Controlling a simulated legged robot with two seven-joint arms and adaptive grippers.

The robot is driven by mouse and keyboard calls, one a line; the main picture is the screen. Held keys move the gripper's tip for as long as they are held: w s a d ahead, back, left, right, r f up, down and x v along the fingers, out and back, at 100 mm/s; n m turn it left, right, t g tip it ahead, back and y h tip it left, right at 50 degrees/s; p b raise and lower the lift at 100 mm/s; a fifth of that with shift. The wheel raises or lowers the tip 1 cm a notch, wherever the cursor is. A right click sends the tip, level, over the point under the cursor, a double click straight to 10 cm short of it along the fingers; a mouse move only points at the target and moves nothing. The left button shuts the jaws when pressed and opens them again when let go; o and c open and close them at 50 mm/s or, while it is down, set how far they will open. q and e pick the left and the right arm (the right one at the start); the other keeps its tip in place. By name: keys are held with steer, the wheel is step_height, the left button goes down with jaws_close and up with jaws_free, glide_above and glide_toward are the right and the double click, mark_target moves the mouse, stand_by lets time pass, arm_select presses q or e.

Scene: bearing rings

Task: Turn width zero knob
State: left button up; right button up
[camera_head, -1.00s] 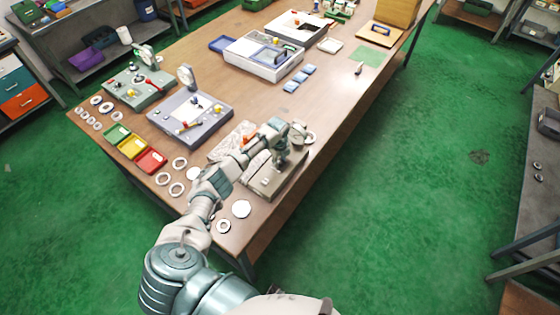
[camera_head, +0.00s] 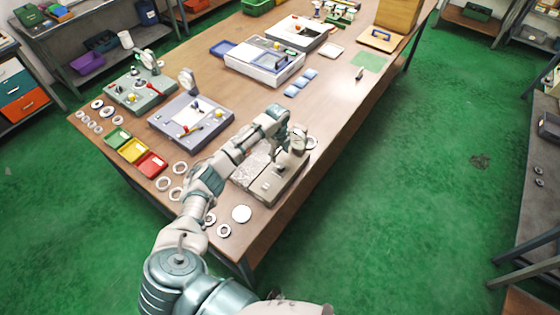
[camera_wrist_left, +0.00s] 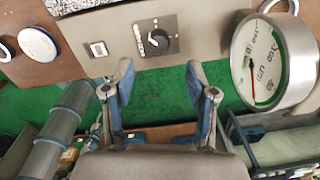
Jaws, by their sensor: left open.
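The width zero knob (camera_wrist_left: 158,38) looks like a small black knob with a white pointer on a dark square plate, set in the grey-beige front of a gauge station (camera_wrist_left: 115,35). In the head view the station (camera_head: 268,187) stands at the table's near right edge; the knob is too small to tell there. My left gripper (camera_wrist_left: 158,72) is open and empty, its two fingers below the knob in the wrist view, one to each side, apparently apart from it. In the head view my left gripper (camera_head: 283,155) is over the station. My right gripper is not in view.
A round dial gauge (camera_wrist_left: 268,62) stands close right of the knob. A small light switch (camera_wrist_left: 97,49) is left of it. Left of the station in the head view are white rings (camera_head: 176,194), a white disc (camera_head: 241,214) and a red tray (camera_head: 152,165).

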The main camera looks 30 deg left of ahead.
arm_select(q)
steer(key=shift+a+r, duration=0.1)
steer(key=shift+r, duration=1.55)
